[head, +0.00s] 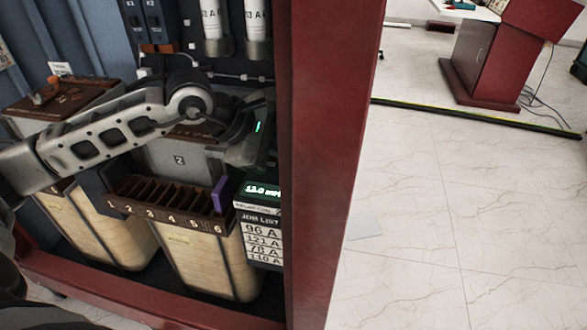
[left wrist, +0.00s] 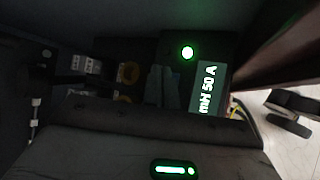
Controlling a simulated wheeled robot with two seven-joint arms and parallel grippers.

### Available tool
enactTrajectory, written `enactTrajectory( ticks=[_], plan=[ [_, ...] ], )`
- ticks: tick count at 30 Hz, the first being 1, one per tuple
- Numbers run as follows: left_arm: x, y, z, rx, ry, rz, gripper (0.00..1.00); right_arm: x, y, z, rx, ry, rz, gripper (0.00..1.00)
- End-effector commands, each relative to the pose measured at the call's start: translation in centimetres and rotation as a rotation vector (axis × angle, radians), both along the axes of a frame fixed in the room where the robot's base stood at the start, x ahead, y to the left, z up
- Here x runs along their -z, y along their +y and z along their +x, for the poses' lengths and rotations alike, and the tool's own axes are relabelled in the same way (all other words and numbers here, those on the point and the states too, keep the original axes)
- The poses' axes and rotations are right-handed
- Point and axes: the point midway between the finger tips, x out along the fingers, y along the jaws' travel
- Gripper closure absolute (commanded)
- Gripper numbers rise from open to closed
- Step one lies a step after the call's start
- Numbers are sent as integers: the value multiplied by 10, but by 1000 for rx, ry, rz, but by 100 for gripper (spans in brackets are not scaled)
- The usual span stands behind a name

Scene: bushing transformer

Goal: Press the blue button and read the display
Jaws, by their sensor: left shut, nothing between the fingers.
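In the head view, a small display (head: 262,189) glows green-white on a dark box inside the red cabinet; its text is too small to read surely. My right gripper is not in view.
A white "JOB LIST" panel (head: 261,240) lists 96 A, 121 A, 78 A and 110 A. A numbered slotted rack (head: 165,215) holds a purple piece (head: 220,195) near slot 6. The red cabinet post (head: 325,150) stands right of my arm. Tiled floor (head: 440,220) is open beyond.

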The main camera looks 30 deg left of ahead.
Motion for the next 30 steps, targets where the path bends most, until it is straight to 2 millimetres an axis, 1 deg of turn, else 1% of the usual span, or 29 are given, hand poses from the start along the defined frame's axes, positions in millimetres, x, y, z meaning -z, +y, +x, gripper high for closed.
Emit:
enactTrajectory(
  ticks=[1, 3, 9, 12, 30],
  plan=[
    [-9, 0, 0, 0, -2, 0, 100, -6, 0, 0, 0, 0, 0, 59],
    [-16, 0, 0, 0, -3, 1, 100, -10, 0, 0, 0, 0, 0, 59],
    [-36, 0, 0, 0, -2, 0, 100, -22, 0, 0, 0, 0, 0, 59],
    [-43, 0, 0, 0, -1, 0, 100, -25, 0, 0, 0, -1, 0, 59],
    [-42, 0, 0, -1, -1, 0, 100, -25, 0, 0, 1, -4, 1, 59]
  ],
)
